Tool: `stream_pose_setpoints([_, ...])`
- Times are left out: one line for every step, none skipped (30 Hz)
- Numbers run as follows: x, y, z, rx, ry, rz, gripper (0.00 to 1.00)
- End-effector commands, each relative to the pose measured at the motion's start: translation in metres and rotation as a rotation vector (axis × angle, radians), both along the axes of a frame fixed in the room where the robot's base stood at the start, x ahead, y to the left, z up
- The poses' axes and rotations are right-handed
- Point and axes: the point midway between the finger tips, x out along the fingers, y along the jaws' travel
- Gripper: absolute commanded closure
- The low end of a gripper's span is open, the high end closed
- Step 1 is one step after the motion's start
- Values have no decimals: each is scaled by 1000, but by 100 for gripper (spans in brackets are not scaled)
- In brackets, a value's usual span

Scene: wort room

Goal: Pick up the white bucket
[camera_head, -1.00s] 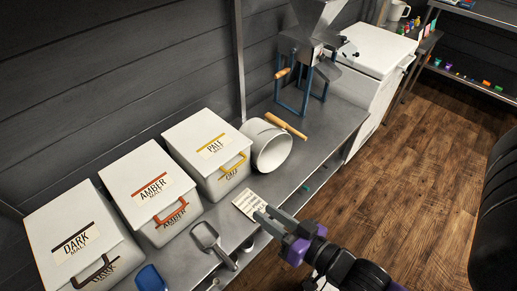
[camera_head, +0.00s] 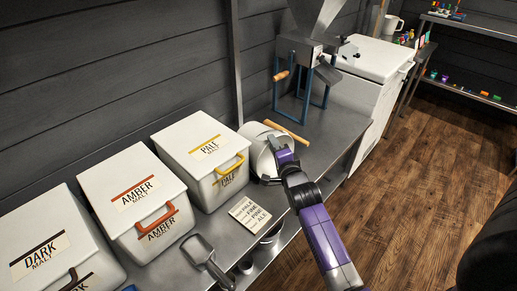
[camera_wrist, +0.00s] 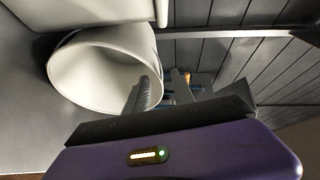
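The white bucket (camera_head: 255,135) lies on its side on the steel bench, right of the pale malt bin, with its mouth facing the front of the bench. My gripper (camera_head: 275,145) is at the right side of its mouth and hides part of it. In the wrist view the bucket's round mouth (camera_wrist: 95,72) is on the left. My gripper (camera_wrist: 163,88) is open there, with one finger in front of the mouth and the other just right of the rim. I cannot tell whether a finger touches the rim.
Pale (camera_head: 205,150), amber (camera_head: 130,192) and dark (camera_head: 52,250) malt bins stand left of the bucket. A wooden stick (camera_head: 287,134) lies behind it. A grain mill (camera_head: 312,55) stands farther right. A card (camera_head: 250,214) and metal scoop (camera_head: 205,258) lie in front.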

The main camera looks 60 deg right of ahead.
Motion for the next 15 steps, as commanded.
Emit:
stream_pose_setpoints([5, -3, 0, 1, -2, 2, 70])
stream_pose_setpoints([8, -5, 0, 0, -3, 2, 70])
stream_pose_setpoints([10, -8, -1, -1, -1, 2, 70])
stream_pose_setpoints([12, -9, -2, 0, -1, 2, 70])
stream_pose_setpoints([13, -11, -3, 0, -3, 2, 70])
stream_pose_setpoints([16, -14, -4, -1, -1, 2, 70])
stream_pose_setpoints([19, -16, -5, 0, -2, 2, 70])
stream_pose_setpoints([22, -19, -6, 0, -3, 2, 70])
stream_pose_setpoints([26, -24, -9, 0, -3, 1, 70])
stream_pose_setpoints([29, -27, -10, 0, -4, 1, 70])
stream_pose_setpoints([32, -30, -11, 0, -3, 1, 70])
stream_pose_setpoints([35, -34, -12, 0, -4, 1, 70])
stream_pose_setpoints([37, -36, -12, -1, -3, 0, 70])
stream_pose_setpoints([40, -38, -13, 0, -3, 1, 70])
stream_pose_setpoints([42, -41, -13, -1, -1, 1, 70])
